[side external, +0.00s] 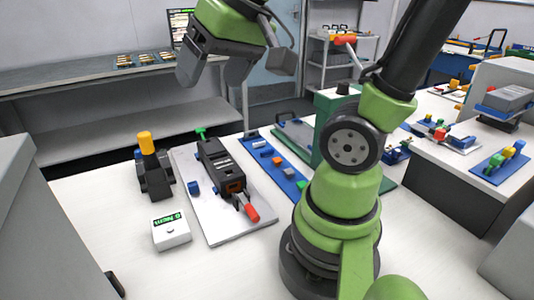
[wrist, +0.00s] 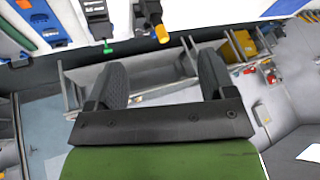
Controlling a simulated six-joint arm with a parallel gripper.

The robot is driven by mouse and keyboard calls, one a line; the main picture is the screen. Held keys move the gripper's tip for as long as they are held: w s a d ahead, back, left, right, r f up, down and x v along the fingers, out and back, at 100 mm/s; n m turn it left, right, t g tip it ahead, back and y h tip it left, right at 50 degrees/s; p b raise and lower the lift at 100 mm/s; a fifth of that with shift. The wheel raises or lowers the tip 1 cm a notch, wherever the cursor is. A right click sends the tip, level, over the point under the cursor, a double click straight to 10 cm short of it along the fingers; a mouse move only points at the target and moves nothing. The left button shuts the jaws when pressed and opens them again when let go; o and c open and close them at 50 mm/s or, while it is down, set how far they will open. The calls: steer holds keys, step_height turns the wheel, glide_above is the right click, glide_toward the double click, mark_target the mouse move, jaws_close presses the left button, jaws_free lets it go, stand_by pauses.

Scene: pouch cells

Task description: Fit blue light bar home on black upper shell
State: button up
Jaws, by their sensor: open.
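The black upper shell (side external: 213,158) seems to be the long dark housing on a white plate, with a green clamp at its far end and a red-handled one at its near end. Its end also shows at the top of the wrist view (wrist: 97,12). A small blue block (side external: 193,188) lies left of it on the plate; another blue piece (side external: 258,144) sits on a blue strip to the right. I cannot tell which is the light bar. My gripper (side external: 213,76) is raised high beyond the bench, apart from the parts. Its fingers (wrist: 162,68) are open and empty.
The blue strip (side external: 251,136) carries several coloured blocks. A black fixture with an orange knob (side external: 146,143) and a white display box (side external: 171,232) stand left of the white plate (side external: 222,226). A green stand is at the right. The bench front is clear.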

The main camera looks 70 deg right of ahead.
steer(key=w+d+f+m+g+h, duration=0.1)
steer(key=w+d+f, duration=0.25)
steer(key=d, duration=0.45)
steer(key=m+g, duration=0.3)
steer(key=g, duration=0.1)
glide_toward(267, 151)
step_height(267, 151, down, 3)
steer(key=shift+d+r, duration=0.1)
steer(key=shift+d, duration=0.05)
steer(key=shift+w+d+f, duration=0.1)
steer(key=shift+w+f, duration=0.05)
steer(key=shift+f, duration=0.85)
steer(key=shift+w+d+f, duration=0.1)
steer(key=shift+w+f, duration=0.05)
steer(key=shift+f, duration=0.9)
steer(key=shift+w+d+f, duration=0.1)
steer(key=shift+w+f, duration=0.05)
steer(key=shift+f, duration=0.85)
steer(key=c, duration=1)
